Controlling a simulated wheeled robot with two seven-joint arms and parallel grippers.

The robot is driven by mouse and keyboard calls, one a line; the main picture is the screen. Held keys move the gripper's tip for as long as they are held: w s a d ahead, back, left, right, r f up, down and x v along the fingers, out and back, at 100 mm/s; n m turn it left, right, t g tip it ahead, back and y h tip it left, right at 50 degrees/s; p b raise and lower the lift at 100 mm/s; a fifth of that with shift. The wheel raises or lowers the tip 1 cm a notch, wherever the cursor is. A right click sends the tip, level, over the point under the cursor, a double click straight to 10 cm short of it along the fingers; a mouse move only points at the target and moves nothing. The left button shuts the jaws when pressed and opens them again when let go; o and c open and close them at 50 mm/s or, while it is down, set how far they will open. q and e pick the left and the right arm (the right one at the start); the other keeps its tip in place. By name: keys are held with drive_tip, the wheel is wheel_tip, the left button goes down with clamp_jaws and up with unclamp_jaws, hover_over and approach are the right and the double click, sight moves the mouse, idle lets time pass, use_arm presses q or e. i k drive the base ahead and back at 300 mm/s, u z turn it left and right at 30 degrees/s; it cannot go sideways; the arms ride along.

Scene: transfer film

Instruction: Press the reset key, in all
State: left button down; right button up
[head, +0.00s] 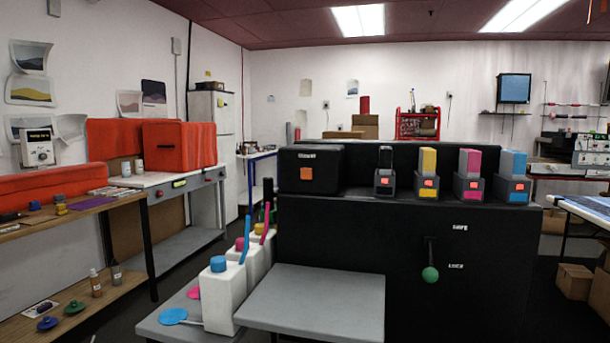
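A black machine (350,232) stands ahead at centre right. On its top ledge, a row of dark holders carries a black cartridge (385,157), a yellow one (428,161), a magenta one (470,163) and a cyan one (514,163). Each holder has a small orange-red patch on its front, such as the one under the yellow cartridge (428,183). I cannot read which of these is marked as a reset key. Neither of my grippers shows.
A lever with a green knob (430,274) hangs on the machine's front beside small white labels. A grey table (315,300) stands before the machine. White bottles with coloured caps, including a blue-capped one (222,295), stand left of it. Workbenches line the left wall.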

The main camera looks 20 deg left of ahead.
sight(306, 173)
drive_tip(key=k, duration=0.5)
drive_tip(key=u, duration=1.55)
drive_tip(key=i, duration=1.15)
drive_tip(key=z, duration=2.05)
